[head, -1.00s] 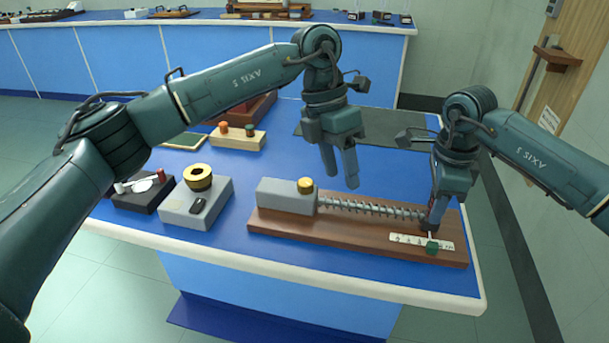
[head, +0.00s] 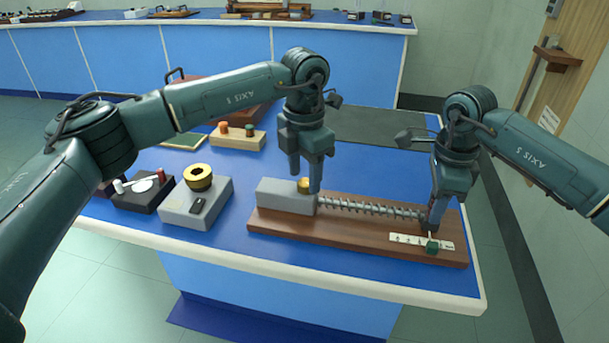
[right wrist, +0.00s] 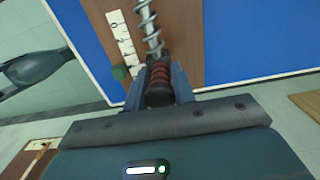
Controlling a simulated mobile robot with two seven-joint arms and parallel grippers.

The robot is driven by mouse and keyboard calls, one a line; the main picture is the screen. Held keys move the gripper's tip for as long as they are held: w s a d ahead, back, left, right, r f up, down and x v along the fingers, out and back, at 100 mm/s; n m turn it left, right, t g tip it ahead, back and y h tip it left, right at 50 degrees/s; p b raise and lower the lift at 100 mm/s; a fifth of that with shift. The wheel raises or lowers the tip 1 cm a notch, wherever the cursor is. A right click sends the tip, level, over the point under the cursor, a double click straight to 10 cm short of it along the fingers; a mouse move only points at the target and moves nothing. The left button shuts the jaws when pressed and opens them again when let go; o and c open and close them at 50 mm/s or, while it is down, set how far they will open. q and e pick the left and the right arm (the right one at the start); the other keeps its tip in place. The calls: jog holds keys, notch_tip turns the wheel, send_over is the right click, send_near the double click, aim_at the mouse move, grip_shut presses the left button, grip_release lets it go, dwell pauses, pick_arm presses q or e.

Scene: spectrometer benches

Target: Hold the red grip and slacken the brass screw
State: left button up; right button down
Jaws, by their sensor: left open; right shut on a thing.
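The brass screw (head: 304,185) stands on the grey block (head: 283,196) at the left end of a wooden base (head: 350,236). My left gripper (head: 304,178) is open, with its fingers pointing down at the screw and partly hiding it. I cannot tell whether they touch it. My right gripper (head: 433,222) is shut on the red grip at the right end of the spring (head: 370,208). In the right wrist view the ribbed red grip (right wrist: 159,74) sits between the two fingers, with the spring running on from it.
A white scale (head: 422,241) and a green knob (head: 432,247) are on the base near my right gripper. To the left are a grey box with a brass ring (head: 197,205) and a black box (head: 142,192). A wooden block with knobs (head: 237,139) stands behind.

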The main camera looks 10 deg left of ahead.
pick_arm(q)
jog(key=shift+f, duration=0.65)
jog(key=shift+c, duration=0.5)
jog(key=c, duration=0.9)
jog(key=shift+o, duration=0.2)
jog(key=shift+n, duration=0.3)
jog(key=n, duration=1.1)
jog(key=shift+r, duration=0.1)
